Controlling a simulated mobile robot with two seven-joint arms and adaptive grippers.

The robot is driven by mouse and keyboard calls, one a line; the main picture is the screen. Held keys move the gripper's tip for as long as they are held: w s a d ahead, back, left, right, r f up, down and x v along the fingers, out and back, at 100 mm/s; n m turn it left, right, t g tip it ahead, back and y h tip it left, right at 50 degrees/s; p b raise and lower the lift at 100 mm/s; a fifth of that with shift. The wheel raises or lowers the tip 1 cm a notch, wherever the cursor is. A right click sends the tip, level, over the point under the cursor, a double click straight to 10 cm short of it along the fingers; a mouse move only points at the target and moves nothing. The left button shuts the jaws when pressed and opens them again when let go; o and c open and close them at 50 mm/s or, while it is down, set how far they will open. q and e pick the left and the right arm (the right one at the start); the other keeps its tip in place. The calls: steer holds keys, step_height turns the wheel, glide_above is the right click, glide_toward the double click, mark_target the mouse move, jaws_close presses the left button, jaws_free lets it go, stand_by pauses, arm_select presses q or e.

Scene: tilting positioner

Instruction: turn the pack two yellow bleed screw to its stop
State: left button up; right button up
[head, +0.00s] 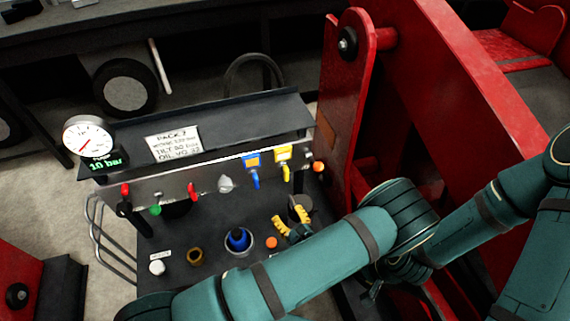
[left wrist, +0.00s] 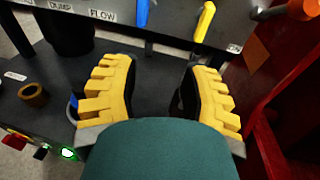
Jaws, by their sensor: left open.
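The yellow bleed screw, seen as a yellow lever (head: 286,173) under a yellow tag (head: 283,154), hangs on the front of the panel at its right end. It also shows in the left wrist view as a yellow handle (left wrist: 205,22) at the top, beyond the fingertips and nearer the right finger. My left gripper (head: 291,220) has yellow ribbed fingers and is open and empty, below and in front of the panel. It also shows in the left wrist view (left wrist: 170,85), with a wide gap between the fingers. My right gripper is not in view.
A blue lever (head: 255,179) hangs just left of the yellow one; an orange knob (head: 318,167) is to its right. Red levers and a gauge (head: 88,137) are farther left. A blue-topped fitting (head: 238,239) stands on the deck. The red frame (head: 345,100) rises close on the right.

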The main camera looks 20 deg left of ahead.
mark_target(287, 176)
arm_select(q)
steer(key=w+d+r+m+t+h, duration=0.2)
steer(key=w+d+t, duration=0.1)
steer(key=b+x, duration=0.2)
steer(key=x, duration=1.1)
steer(key=shift+w+a+f, duration=0.1)
steer(key=shift+a, duration=0.15)
steer(key=shift+c, duration=0.3)
jaws_close()
